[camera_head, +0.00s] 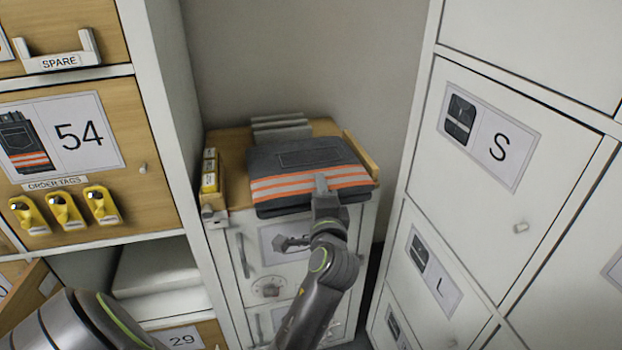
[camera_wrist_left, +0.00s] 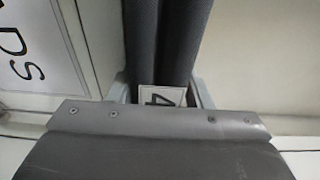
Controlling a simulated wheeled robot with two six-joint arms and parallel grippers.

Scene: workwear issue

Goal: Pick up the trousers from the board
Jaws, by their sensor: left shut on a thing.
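The folded dark grey trousers (camera_head: 300,160), with orange and silver bands along the front, lie flat over the wooden board (camera_head: 232,160) on top of a white cabinet. Their front edge overhangs the cabinet front. My left gripper (camera_head: 321,184) is shut on the middle of that front edge. In the left wrist view, the dark grey folded layers of the trousers (camera_wrist_left: 178,40) stand between the fingers (camera_wrist_left: 162,92), with a white tag marked 4 close by. I cannot tell whether the trousers touch the board. My right gripper is not in view.
Grey slabs (camera_head: 280,126) sit behind the trousers, and a wooden strip (camera_head: 360,153) is on the right. White lockers marked S (camera_head: 480,200) and L rise close on the right. Wooden lockers with yellow order tags (camera_head: 65,212) stand left.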

